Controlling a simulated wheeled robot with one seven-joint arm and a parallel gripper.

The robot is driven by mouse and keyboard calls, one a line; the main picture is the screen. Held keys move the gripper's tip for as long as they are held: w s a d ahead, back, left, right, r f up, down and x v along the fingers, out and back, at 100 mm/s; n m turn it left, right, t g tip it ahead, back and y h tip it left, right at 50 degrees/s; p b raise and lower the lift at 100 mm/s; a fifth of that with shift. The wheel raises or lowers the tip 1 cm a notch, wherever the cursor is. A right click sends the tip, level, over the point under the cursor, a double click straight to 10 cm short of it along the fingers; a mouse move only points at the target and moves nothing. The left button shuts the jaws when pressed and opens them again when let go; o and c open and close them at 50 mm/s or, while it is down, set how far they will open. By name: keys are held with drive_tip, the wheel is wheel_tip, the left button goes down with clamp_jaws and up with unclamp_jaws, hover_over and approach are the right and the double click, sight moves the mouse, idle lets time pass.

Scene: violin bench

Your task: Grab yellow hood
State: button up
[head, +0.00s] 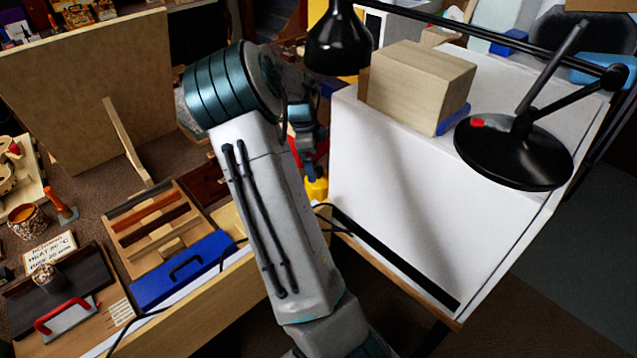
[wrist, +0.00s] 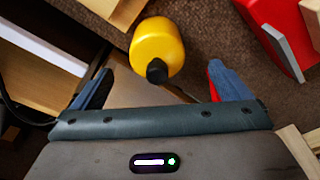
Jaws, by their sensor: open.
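The yellow hood (wrist: 157,44) is a rounded yellow piece with a black end. In the wrist view it lies just beyond and between the fingertips of my gripper (wrist: 160,82), with its black end towards me. The gripper is open, and the fingers stand apart on either side with nothing seen between them but the black end's near edge. In the head view a small part of the yellow hood (head: 316,188) shows below my gripper (head: 309,168), beside the white box. My arm hides much of that spot.
A red object (wrist: 278,28) with a grey plate stands right of the hood.

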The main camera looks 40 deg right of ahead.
sight(319, 179)
drive_tip(key=f, duration=0.2)
drive_tip(key=s+f, duration=0.1)
drive_tip(key=f, duration=0.1)
drive_tip(key=d+f, duration=0.1)
drive_tip(key=f, duration=0.1)
drive_tip(key=shift+s+f, duration=0.1)
drive_tip(key=shift+s, duration=0.15)
drive_tip(key=shift+d+f, duration=0.1)
drive_tip(key=shift+f, duration=0.4)
drive_tip(key=c, duration=1.1)
